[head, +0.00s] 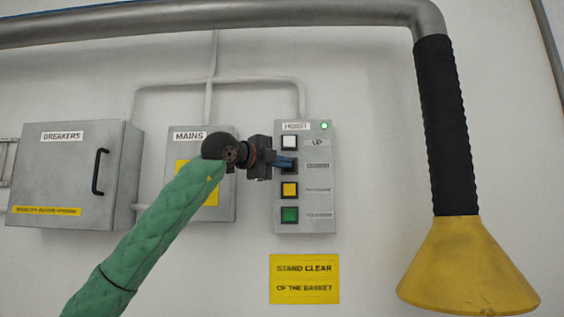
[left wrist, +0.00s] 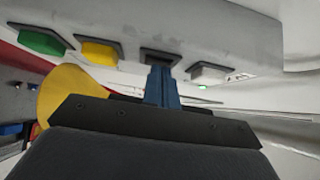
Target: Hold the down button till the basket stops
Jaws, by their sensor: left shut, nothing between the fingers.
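The grey hoist panel (head: 318,222) is on the wall, with a column of buttons. The white up button (head: 289,142) is at the top. The dark down button (head: 294,164) below it is mostly covered by my left gripper (head: 290,162). That gripper is shut and empty, its blue fingertips at the down button. In the left wrist view the blue fingers (left wrist: 163,85) point at the dark button (left wrist: 160,56), their tips overlapping its near edge. I cannot tell how far it is pressed. I cannot make out the basket. My right gripper is out of view.
A yellow button (head: 289,189) and a green button (head: 289,215) sit below. The mains box (head: 220,205) and breakers box (head: 70,175) are to the left. A yellow funnel (head: 465,270) hangs on a pipe at right, above a clear stretch of wall.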

